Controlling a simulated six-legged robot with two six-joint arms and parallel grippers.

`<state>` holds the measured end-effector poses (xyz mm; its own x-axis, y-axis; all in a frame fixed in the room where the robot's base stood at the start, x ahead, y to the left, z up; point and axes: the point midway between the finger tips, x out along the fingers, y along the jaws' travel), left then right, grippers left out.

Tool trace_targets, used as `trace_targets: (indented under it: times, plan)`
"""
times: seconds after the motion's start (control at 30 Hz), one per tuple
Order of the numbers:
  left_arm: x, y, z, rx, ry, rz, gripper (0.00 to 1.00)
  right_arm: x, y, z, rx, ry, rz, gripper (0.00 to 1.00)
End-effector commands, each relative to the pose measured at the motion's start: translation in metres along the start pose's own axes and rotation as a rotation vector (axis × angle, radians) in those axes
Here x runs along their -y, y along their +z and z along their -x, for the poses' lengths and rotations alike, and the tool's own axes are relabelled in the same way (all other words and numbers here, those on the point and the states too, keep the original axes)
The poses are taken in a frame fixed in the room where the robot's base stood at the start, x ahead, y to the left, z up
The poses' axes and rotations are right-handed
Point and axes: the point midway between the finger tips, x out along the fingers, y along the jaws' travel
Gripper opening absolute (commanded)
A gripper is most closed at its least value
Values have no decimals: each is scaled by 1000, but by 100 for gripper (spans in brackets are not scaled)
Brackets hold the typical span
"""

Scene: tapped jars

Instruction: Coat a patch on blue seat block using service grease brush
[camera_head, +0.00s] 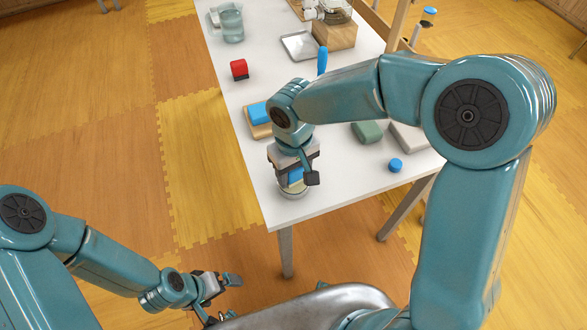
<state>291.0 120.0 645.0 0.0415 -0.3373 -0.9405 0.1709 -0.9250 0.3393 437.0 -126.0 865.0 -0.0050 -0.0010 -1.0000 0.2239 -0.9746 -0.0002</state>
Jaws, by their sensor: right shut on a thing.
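A blue block (260,113) lies on a wooden board (258,130) near the table's left edge, partly behind my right arm; I take it as the seat block. My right gripper (296,175) points down at the near corner of the table, shut on a blue-handled thing (296,174), apparently the grease brush. Its lower end is down at a round, clear-sided jar (292,193); I cannot tell whether bristles touch the contents. My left gripper (231,298) is open and empty, low in front of the table and away from it.
A blue upright handle (322,60) shows behind my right arm.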

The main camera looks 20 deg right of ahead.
Motion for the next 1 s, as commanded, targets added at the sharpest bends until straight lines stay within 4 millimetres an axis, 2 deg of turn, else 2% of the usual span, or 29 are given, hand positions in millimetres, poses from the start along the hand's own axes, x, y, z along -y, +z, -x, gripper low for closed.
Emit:
trace_targets:
  times: [0.2, 0.7, 1.0]
  plan:
    - [-6, 0, 16, 0, 0, 0, 100, 0, -1, 23, -4, 0, 0, 27]
    - [-17, 1, 47, 0, 0, 0, 100, 0, -1, 67, -6, 0, 0, 27]
    - [-17, 1, 47, 0, 0, 0, 100, 0, -1, 68, -5, 0, 0, 27]
